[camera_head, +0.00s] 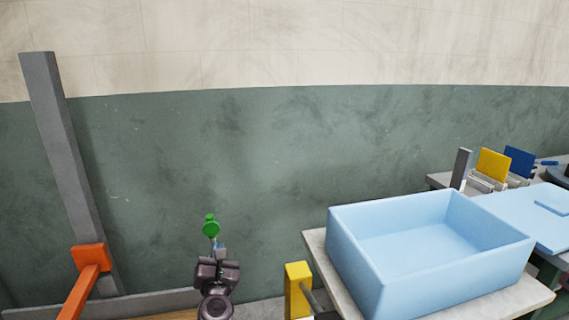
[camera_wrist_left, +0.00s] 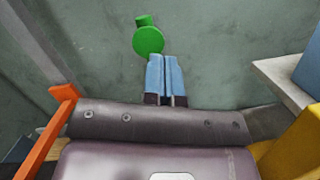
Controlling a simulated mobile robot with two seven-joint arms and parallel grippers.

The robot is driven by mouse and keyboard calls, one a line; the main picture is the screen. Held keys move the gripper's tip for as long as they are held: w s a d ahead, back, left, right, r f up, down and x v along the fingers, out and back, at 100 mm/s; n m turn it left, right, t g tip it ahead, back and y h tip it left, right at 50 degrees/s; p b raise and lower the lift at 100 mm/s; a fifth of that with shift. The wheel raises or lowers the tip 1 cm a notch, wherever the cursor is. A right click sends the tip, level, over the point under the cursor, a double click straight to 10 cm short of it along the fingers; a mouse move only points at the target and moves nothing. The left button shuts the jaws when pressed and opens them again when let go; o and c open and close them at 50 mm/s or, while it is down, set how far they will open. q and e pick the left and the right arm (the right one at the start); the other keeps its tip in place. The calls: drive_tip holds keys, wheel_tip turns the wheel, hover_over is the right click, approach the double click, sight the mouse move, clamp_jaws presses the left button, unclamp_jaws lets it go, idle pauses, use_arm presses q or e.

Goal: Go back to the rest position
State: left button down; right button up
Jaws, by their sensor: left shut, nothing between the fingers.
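My left gripper (camera_head: 219,247) points up and away at the lower middle of the head view, in front of the green wall. In the left wrist view its two blue fingers (camera_wrist_left: 165,62) are side by side and shut, with nothing between them. A green round knob (camera_head: 210,226) shows just past the fingertips, and also in the left wrist view (camera_wrist_left: 148,40). I cannot tell whether the fingertips touch it. My right gripper is in neither view.
An orange bar (camera_head: 90,265) on a grey post (camera_head: 62,150) stands left of the gripper. A yellow block (camera_head: 298,288) and a table (camera_head: 318,248) with a light blue bin (camera_head: 355,270) stand to the right. Yellow (camera_head: 494,164) and blue (camera_head: 518,160) plates are at far right.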

use_arm(q)
wheel_tip(320, 180, up, 4)
drive_tip(key=s+d+m+h, duration=0.1)
drive_tip(key=m+h, duration=0.2)
drive_tip(key=m, duration=0.5)
drive_tip(key=s+d+f+m+h, duration=0.1)
drive_tip(key=d+m+h, duration=0.1)
drive_tip(key=m, duration=0.6)
drive_tip(key=s+a+f+m+g, duration=0.3)
drive_tip(key=s+f+m, duration=0.3)
drive_tip(key=s, duration=0.6)
drive_tip(key=s+a+f+m+g, duration=0.3)
drive_tip(key=s+f+m, duration=0.3)
drive_tip(key=s+f, duration=0.3)
drive_tip(key=s+a+f+m+g, duration=0.3)
drive_tip(key=s+a+f+m, duration=0.2)
drive_tip(key=s, duration=1.1)
wheel_tip(320, 180, down, 3)
drive_tip(key=shift+a+f+m+y, duration=0.25)
drive_tip(key=shift+m+y, duration=0.15)
drive_tip(key=shift+m, duration=0.7)
